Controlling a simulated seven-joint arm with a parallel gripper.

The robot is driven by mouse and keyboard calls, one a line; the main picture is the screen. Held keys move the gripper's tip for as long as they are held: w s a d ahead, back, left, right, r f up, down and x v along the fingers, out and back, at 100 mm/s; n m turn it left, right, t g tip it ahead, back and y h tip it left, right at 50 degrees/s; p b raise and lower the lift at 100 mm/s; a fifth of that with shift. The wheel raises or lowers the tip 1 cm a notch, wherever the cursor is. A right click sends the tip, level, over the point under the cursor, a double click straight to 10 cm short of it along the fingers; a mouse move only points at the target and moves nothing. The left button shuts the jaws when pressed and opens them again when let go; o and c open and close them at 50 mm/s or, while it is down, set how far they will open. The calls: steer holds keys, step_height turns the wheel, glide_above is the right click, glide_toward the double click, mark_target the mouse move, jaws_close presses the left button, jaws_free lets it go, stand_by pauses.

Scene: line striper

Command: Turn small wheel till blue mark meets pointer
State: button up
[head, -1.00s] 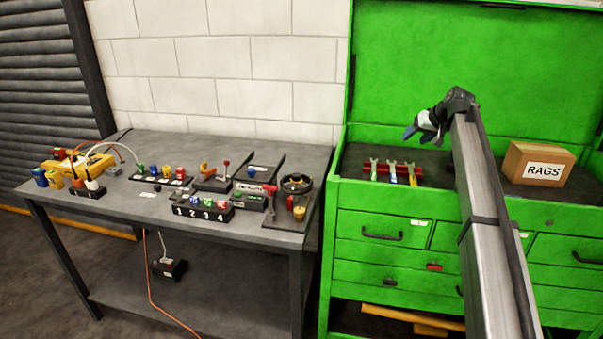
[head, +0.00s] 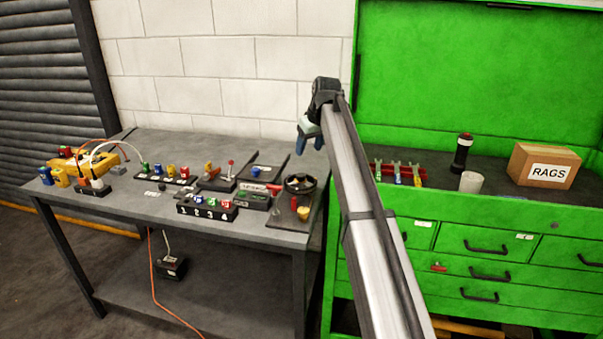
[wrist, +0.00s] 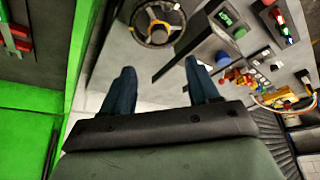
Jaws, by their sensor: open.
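The small wheel (head: 299,183) is dark and sits at the right end of the grey workbench. In the wrist view the wheel (wrist: 158,22) shows as a black ring with a pale hub and an orange-yellow part inside it. I cannot make out the blue mark or the pointer for certain. My gripper (head: 310,140) hangs above the bench's right end, above and apart from the wheel. In the wrist view my gripper (wrist: 163,80) has its two dark blue fingers spread wide with nothing between them.
The bench (head: 240,228) also carries a numbered block (head: 207,208), a red lever (head: 231,166) and several coloured knobs. A green tool cabinet (head: 440,205) adjoins on the right, with a black-and-red cylinder (head: 462,153), a white cup (head: 471,182) and a RAGS box (head: 544,165) on it.

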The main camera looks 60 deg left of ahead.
mark_target(301, 175)
steer(key=x, duration=1.3)
steer(key=shift+r, duration=0.1)
steer(key=c, duration=1)
